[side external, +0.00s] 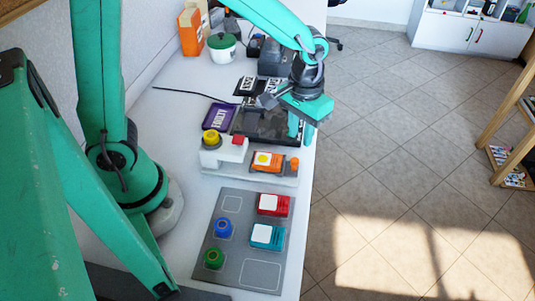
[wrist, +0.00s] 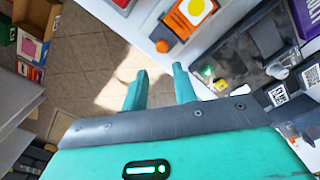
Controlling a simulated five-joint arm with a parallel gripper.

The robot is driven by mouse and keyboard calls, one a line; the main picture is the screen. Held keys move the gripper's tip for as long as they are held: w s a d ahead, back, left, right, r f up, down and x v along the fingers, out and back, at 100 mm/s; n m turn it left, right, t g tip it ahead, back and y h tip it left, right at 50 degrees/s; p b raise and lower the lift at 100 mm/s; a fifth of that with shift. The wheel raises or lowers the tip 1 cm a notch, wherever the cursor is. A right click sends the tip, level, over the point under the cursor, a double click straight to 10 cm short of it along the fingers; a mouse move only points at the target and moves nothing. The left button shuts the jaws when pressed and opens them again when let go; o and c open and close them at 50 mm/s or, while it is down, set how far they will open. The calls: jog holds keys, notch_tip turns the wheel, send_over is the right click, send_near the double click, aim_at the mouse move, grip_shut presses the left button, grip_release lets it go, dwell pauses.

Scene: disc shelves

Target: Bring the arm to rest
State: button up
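My arm reaches in from the top of the side view and bends down to the gripper.
Nearer stands a grey device with an orange disc case (side external: 267,161), a red block and a yellow knob. A grey mat (side external: 232,267) holds red and teal cases and blue and green knobs. A white-and-green pot (side external: 222,48) stands behind. Open floor lies right.

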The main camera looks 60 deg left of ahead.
jog(key=s+a+r+m+t, duration=0.1)
jog(key=s+a+r+t, duration=0.4)
jog(key=s+a+r, duration=0.6)
notch_tip(320, 180, up, 2)
jog(key=shift+s+r+m+t, duration=0.1)
jog(key=shift+s+m+t, duration=0.25)
jog(key=shift+s, duration=0.6)
